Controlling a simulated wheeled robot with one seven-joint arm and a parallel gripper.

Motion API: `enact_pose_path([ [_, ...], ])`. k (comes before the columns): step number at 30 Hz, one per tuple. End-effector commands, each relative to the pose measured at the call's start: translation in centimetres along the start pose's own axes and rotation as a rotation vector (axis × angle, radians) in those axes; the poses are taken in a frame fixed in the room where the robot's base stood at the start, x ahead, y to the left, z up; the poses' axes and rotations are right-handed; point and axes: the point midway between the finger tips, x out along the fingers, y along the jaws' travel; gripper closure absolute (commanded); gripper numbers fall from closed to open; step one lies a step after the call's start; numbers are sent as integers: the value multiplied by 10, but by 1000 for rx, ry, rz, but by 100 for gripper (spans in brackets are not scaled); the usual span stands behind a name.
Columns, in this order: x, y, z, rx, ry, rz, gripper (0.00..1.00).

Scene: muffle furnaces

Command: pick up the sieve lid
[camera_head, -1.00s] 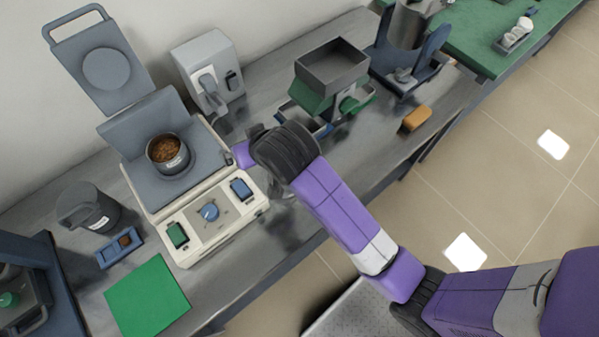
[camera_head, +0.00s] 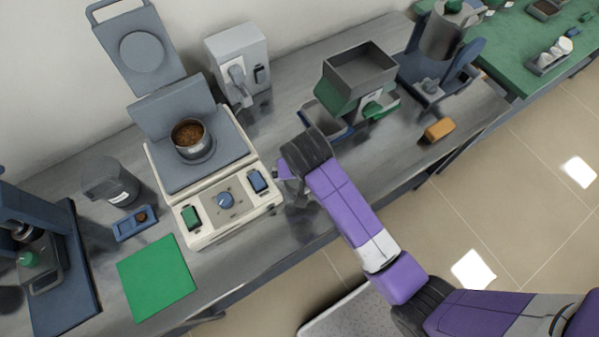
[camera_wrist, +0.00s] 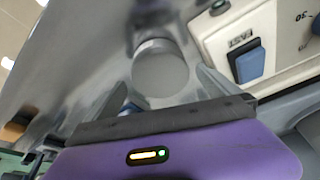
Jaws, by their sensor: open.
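A round, flat grey disc with a raised rim, which looks like the sieve lid (camera_wrist: 160,72), lies on the metal bench in the wrist view. My gripper (camera_wrist: 163,88) is open, with one finger to each side of the disc in that view. I cannot tell how far the fingers are above it, and they do not hold it. In the head view my gripper (camera_head: 289,184) is just right of the cream machine's front corner. The lid is mostly hidden behind my wrist there.
The cream machine (camera_head: 232,222) stands close beside my gripper, with a pan of brown grains (camera_head: 190,137) on it. A hopper device (camera_head: 350,85) and an orange block (camera_head: 439,130) are to the right. A green mat (camera_head: 156,278) lies front left.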

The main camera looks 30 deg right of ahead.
Motion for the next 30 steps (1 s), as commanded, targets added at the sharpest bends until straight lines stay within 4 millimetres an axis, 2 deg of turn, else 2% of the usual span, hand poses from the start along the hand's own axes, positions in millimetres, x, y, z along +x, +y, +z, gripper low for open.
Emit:
enact_pose_path([
  [4,10,0,0,0,-1,0,0],
  [11,11,0,0,0,1,-1,2],
  [20,10,0,0,0,1,-1,61],
  [30,8,-1,-3,0,2,-2,62],
])
